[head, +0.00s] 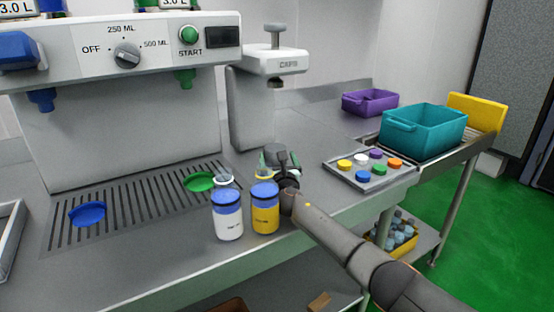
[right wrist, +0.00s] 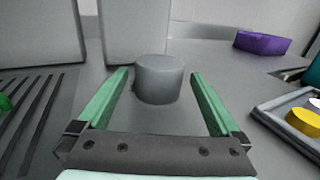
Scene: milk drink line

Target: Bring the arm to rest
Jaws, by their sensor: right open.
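My right arm enters the head view from the lower right. My right gripper (head: 270,158) is over the counter, behind the yellow-labelled bottle and in front of the capping machine. In the right wrist view its two green fingers (right wrist: 160,90) are spread wide. A short grey cylinder (right wrist: 158,80) stands ahead between them in the picture, and nothing is gripped. My left gripper is not in view.
A white-labelled bottle (head: 228,220) and a yellow-labelled bottle (head: 265,212) stand upright close to my right arm. The capping machine (head: 252,110) stands behind. A cap tray (head: 340,171), teal crate (head: 395,141) and purple crate (head: 352,106) are at right.

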